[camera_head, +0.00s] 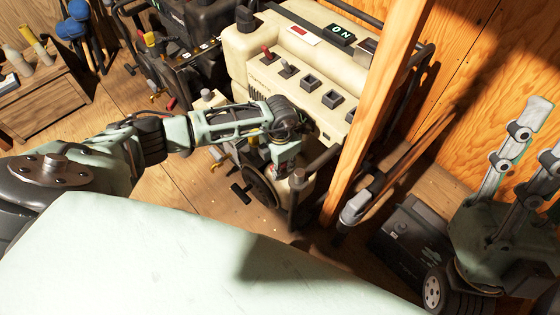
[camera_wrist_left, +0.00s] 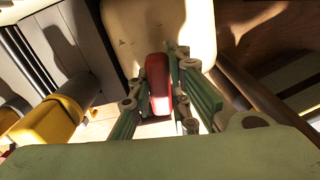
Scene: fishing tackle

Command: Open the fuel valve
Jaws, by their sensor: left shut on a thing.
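The cream generator (camera_head: 290,58) stands at the top centre in the head view, with a lit "ON" display (camera_head: 341,34). My left gripper (camera_head: 283,166) reaches down at its near side. In the left wrist view my left gripper (camera_wrist_left: 161,75) is shut on a red handle (camera_wrist_left: 160,95), probably the fuel valve's lever. The fingers stand on both sides of it, just below a cream body (camera_wrist_left: 150,28). In the head view only a little red shows at the fingers. The valve's body and its exact turn are hidden.
A wooden post (camera_head: 377,105) stands close to the right of my left gripper. A dark wheel (camera_head: 258,184) is just left of it. A black machine (camera_head: 180,55) stands at the upper left.

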